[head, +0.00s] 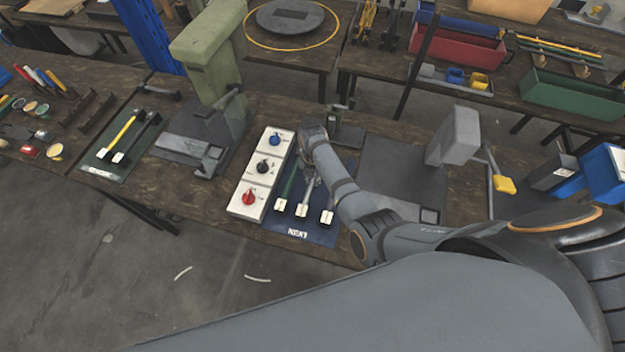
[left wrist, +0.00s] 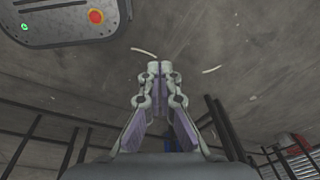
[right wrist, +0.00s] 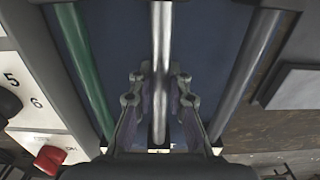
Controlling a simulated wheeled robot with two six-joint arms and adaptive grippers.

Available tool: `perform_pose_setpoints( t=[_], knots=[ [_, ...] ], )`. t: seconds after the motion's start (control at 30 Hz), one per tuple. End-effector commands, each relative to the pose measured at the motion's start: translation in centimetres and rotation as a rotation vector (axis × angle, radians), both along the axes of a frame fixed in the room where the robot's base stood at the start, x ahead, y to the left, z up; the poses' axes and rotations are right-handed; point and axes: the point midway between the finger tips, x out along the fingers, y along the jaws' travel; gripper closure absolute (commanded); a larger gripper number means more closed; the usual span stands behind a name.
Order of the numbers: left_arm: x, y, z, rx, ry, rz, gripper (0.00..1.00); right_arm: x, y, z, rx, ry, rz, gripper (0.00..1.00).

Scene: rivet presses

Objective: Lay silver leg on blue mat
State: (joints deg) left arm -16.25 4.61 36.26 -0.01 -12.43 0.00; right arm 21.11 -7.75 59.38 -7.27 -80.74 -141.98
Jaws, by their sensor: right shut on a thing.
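The blue mat (head: 318,236) lies on the bench front, right of three white switch plates. A green leg (right wrist: 88,75), a bright silver leg (right wrist: 161,40) and a darker grey leg (right wrist: 250,68) lie roughly side by side over it. Their pale square ends show in the head view. My right gripper (right wrist: 160,78) is shut on the middle, silver leg, over the mat. I cannot tell whether that leg touches the mat. In the head view my right arm hides part of the legs. My left gripper (left wrist: 158,68) is shut and empty above the floor.
The switch plates (head: 262,168), with blue, black and red knobs, adjoin the mat's left side. A green press (head: 212,60) stands further left, a grey press (head: 455,135) to the right. A dark green mat (head: 103,165) holds yellow and black legs.

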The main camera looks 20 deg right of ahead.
Motion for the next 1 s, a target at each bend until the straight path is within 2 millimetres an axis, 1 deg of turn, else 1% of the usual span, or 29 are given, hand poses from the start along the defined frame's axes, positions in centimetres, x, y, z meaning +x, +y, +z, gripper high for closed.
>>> perform_pose_setpoints(
  t=[0.03,0.1,0.17,0.2,0.23,0.3,0.4,0.53,0.67,0.77,0.87,1.0],
  knots=[
    [0.5,0.1,0.1,0.002,-0.007,0.000,1.00,0.0,0.0,0.1,-0.001,0.001,0.000,1.00],
    [0.5,0.3,0.1,0.004,-0.005,-0.001,1.00,0.0,0.0,0.0,-0.001,0.001,0.000,1.00],
    [-0.1,0.3,-0.1,0.003,0.004,0.000,1.00,0.0,-0.1,-0.2,-0.001,0.000,0.000,1.00],
    [-0.8,0.3,-0.2,0.004,0.013,-0.001,1.00,0.0,-0.1,-0.4,-0.001,0.000,0.000,1.00],
    [-1.4,0.3,-0.3,0.003,0.021,0.000,1.00,0.0,-0.1,-0.4,-0.001,0.000,0.000,0.83],
    [-2.6,0.1,-0.3,0.001,0.040,0.001,1.00,0.0,-0.1,-0.3,-0.001,0.000,0.000,0.73],
    [-3.5,-0.2,-0.4,-0.002,0.054,0.003,1.00,0.0,-0.1,-0.3,-0.001,0.000,0.000,0.61],
    [-3.3,-0.2,-0.4,-0.002,0.051,0.002,1.00,0.0,0.0,-0.3,-0.001,0.001,0.000,0.61],
    [-2.3,-0.2,-0.3,-0.002,0.037,0.002,1.00,0.0,0.0,-0.3,-0.001,0.001,0.000,0.61],
    [-1.6,-0.2,0.1,-0.002,0.026,0.001,1.00,0.0,0.0,0.5,-0.001,-0.001,0.000,0.61],
    [-1.4,-0.2,0.2,-0.002,0.021,0.001,1.00,0.1,0.0,2.2,0.000,-0.004,0.000,0.61],
    [-1.5,-0.1,0.2,-0.001,0.022,0.001,1.00,0.2,0.0,5.6,0.001,-0.004,0.000,0.61]
  ],
)
